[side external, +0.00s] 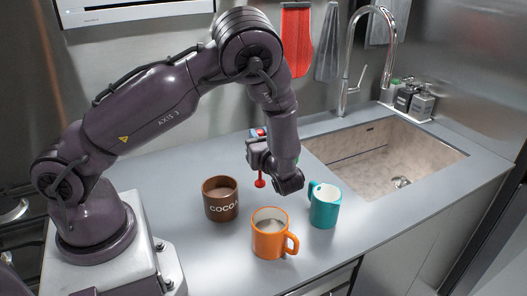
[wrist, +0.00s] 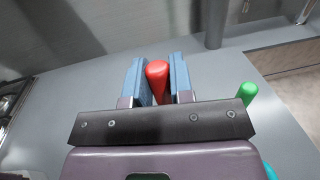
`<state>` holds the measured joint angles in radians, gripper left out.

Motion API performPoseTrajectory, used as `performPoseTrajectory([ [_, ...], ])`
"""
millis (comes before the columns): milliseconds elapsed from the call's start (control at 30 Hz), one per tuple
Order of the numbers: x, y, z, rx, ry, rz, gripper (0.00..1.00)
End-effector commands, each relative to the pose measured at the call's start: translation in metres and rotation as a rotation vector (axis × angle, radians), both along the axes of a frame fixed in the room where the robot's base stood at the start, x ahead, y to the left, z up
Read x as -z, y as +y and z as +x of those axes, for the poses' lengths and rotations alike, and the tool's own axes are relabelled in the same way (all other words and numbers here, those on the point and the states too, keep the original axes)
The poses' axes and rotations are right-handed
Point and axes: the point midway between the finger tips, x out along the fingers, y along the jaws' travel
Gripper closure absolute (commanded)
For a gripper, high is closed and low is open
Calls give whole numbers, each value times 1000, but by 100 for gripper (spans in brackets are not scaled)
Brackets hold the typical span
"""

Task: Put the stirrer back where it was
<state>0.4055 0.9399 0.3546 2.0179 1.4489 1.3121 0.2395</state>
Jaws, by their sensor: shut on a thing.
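My gripper (side external: 259,134) is shut on a red stirrer (side external: 260,176), which hangs upright below it with its round lower end in the air, apart from the mugs. In the wrist view the stirrer's red top (wrist: 157,72) sits between the blue finger pads. A brown mug (side external: 221,206) lettered "COCOA", holding brown drink, stands to the left of the stirrer. An orange mug (side external: 268,241) with pale brown drink stands in front.
A green rod end (wrist: 247,92) shows right of my gripper in the wrist view. The sink (side external: 385,155) with its tall tap (side external: 350,70) lies at the back right. Dark bottles (side external: 421,104) stand beyond it. The grey counter (side external: 175,178) is clear left of the brown mug.

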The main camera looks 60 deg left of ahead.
Motion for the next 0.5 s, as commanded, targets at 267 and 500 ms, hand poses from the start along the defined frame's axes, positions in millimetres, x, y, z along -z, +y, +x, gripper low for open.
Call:
performPoseTrajectory([
  [267, 26, 5, 11, 0, 5, 2, 100],
  [500, 45, 4, 11, 0, 0, 0, 100],
])
